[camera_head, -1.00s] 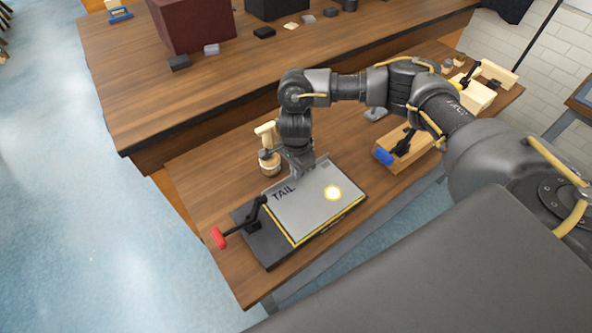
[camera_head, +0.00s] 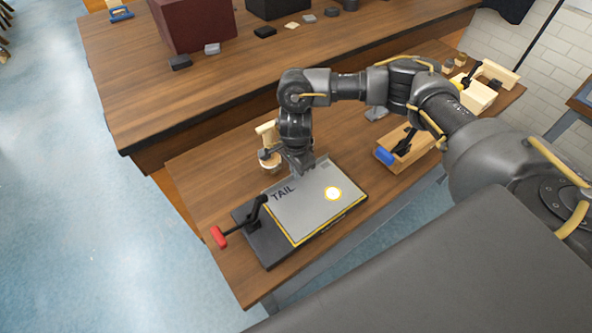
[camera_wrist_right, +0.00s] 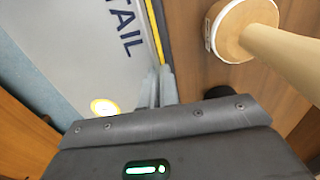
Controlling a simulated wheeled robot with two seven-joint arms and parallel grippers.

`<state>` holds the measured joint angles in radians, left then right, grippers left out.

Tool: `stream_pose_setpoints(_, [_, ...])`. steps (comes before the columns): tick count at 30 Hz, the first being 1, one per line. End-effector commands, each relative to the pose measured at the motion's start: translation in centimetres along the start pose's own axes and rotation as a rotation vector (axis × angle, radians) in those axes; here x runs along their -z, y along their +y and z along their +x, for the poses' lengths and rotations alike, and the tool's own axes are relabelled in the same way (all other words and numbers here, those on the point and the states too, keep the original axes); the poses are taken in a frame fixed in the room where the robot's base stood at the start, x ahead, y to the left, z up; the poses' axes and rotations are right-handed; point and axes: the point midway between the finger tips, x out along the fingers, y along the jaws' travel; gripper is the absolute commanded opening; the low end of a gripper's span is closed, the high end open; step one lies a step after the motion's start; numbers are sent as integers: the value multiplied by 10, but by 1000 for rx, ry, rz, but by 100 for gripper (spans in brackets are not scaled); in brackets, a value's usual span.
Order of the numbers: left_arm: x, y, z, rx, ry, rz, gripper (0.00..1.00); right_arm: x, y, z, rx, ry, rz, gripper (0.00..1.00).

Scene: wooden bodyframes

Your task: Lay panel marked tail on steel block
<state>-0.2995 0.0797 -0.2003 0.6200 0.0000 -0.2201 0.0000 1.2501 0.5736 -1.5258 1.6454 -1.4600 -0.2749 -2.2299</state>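The grey panel marked TAIL (camera_head: 315,210), with a yellow edge, lies flat over the dark steel block (camera_head: 265,243) in the head view. The block shows beyond its left and front edges. A bright round spot is on the panel. My right gripper (camera_head: 305,172) is at the panel's far edge. In the right wrist view its fingers (camera_wrist_right: 160,82) are close together at the yellow edge of the panel (camera_wrist_right: 75,45); whether they still pinch it is unclear. A red-handled clamp (camera_head: 235,228) stands at the block's left end, its handle off the panel. My left gripper is not in view.
A round wooden pot with a pale handle (camera_head: 268,136) stands just behind the gripper, close to it in the wrist view (camera_wrist_right: 245,35). A wooden fixture with a blue end (camera_head: 383,156) lies to the right. A second table (camera_head: 140,90) stands behind.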

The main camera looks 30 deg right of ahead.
Motion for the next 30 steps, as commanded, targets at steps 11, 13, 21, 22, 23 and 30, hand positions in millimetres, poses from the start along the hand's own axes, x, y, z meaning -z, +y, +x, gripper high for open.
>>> stream_pose_setpoints(11, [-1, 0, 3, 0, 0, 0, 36, 0, 0, 1, 1, 0, 0, 0])
stream_pose_setpoints(13, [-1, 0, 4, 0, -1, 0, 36, 0, 0, 2, 1, 0, 0, 0])
stream_pose_setpoints(21, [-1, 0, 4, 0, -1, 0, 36, 0, 0, 1, 1, 0, 0, 0])
stream_pose_setpoints(22, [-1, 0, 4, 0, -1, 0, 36, 0, 0, 1, 1, 0, 0, 0])
stream_pose_setpoints(23, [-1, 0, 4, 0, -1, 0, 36, 0, 0, 1, 1, 0, 0, 0])
stream_pose_setpoints(30, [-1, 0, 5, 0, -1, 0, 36, 0, 0, 2, 1, 0, 0, 0])
